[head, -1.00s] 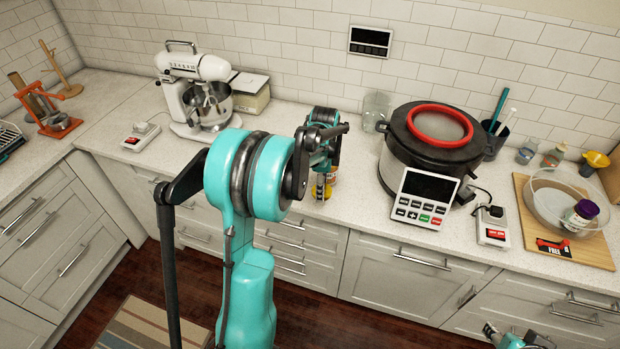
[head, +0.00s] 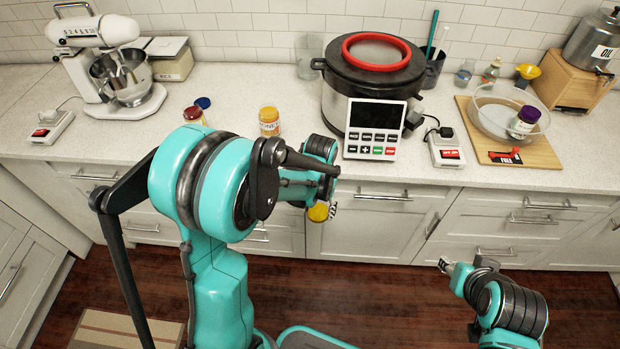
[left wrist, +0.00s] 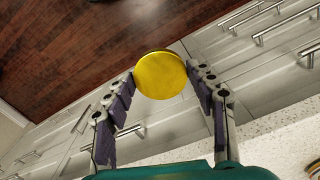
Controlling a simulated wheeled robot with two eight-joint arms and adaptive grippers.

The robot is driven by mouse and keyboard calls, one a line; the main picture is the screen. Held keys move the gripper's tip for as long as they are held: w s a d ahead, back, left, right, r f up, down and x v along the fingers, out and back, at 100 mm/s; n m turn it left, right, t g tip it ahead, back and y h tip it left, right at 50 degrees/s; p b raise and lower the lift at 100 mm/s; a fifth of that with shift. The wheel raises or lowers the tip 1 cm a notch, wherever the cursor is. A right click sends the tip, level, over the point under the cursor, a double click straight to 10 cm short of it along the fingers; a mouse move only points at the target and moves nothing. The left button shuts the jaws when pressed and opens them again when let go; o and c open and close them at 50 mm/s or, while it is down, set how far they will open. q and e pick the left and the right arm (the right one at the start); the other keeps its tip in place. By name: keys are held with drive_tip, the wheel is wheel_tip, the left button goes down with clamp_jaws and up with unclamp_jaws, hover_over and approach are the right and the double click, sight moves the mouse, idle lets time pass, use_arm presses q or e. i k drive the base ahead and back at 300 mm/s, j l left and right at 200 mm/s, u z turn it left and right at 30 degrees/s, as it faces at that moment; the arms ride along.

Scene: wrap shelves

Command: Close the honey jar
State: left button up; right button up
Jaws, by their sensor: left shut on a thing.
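The honey jar (head: 269,127), amber with a pale label, stands upright on the counter. Its label is too small to read surely. My left gripper (head: 318,205) is shut on a round yellow lid (head: 318,213). It holds the lid in front of the counter's front edge, to the right of the jar and apart from it. In the left wrist view the lid (left wrist: 160,75) sits between the two fingertips (left wrist: 162,78), above the floor and cabinet fronts. My right gripper (head: 445,265) is low at the right, away from the counter; its finger opening is unclear.
A jar with a dark red top (head: 193,115) and a blue lid (head: 203,103) are left of the honey jar. A large cooker (head: 340,95) with a control panel (head: 375,129) stands to its right. A mixer (head: 120,75) is at the left. Counter around the honey jar is clear.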

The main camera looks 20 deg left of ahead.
sight(269, 115)
drive_tip(key=u, duration=1.8)
drive_tip(key=l, duration=0.7)
drive_tip(key=k+l, duration=0.1)
drive_tip(key=l, duration=0.65)
